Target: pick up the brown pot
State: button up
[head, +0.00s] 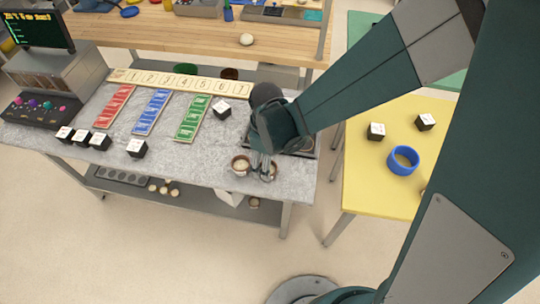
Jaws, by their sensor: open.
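A small round brown pot (241,165) with pale contents stands near the front edge of the grey table (205,165). A second, similar round container (272,172) is just right of it, partly hidden by my gripper (264,174). My gripper points down at this second container, with its fingers open. I cannot tell whether the fingers touch it or are around it. I cannot tell which of these the task means.
Red (114,106), blue (152,112) and green (193,118) trays lie on the grey table below a numbered strip (170,81). Several black-and-white cubes (136,148) stand around. A blue pot (403,160) stands on the yellow table (375,190). My arm hides much of the right side.

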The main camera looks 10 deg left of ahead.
jog(key=shift+s+f+b, duration=0.1)
jog(key=shift+f+b, duration=0.2)
jog(key=shift+f, duration=1.8)
jog(key=c, duration=1.1)
